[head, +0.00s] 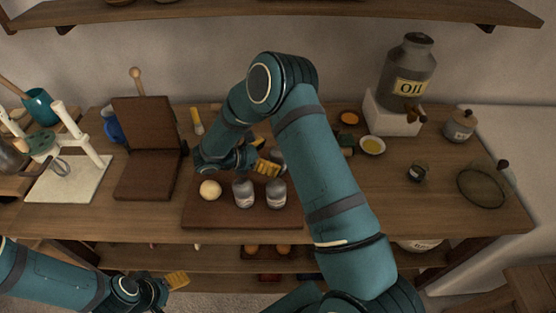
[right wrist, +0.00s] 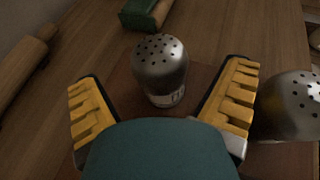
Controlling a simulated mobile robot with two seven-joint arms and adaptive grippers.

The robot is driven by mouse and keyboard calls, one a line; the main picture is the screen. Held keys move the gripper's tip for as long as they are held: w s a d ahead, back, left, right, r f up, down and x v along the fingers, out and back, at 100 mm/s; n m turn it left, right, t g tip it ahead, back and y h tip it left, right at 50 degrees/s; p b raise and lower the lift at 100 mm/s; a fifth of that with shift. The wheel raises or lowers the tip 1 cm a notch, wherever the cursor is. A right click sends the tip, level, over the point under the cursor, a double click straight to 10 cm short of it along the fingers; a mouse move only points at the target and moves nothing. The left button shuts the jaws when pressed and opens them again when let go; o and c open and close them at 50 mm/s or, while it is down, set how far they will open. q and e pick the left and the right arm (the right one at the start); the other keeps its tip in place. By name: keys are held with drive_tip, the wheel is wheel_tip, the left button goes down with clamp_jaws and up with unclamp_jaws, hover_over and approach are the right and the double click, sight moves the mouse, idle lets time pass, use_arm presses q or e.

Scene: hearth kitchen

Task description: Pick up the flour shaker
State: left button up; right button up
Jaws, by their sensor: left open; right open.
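Two metal shakers with perforated domed tops stand upright side by side on a dark board (head: 240,218) in the head view, a left shaker (head: 243,194) and a right shaker (head: 276,194). My right gripper (head: 265,167) is just behind them, partly hidden by its own arm. In the right wrist view its yellow fingers are open, and one shaker (right wrist: 161,68) stands beyond and between them; its partly hidden label seems to begin with "Fl". The other shaker (right wrist: 295,105) is outside the right finger. My left gripper (head: 177,281) is open and empty, low in front of the table.
A rolling pin (right wrist: 22,65) and a green box (right wrist: 145,14) lie nearby in the right wrist view. A brown wooden stand (head: 148,150) is at left; an oil can (head: 408,70) is back right.

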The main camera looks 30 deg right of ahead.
drive_tip(key=shift+x, duration=1.5)
drive_tip(key=shift+f, duration=0.1)
drive_tip(key=shift+c, duration=0.2)
drive_tip(key=c, duration=1.3)
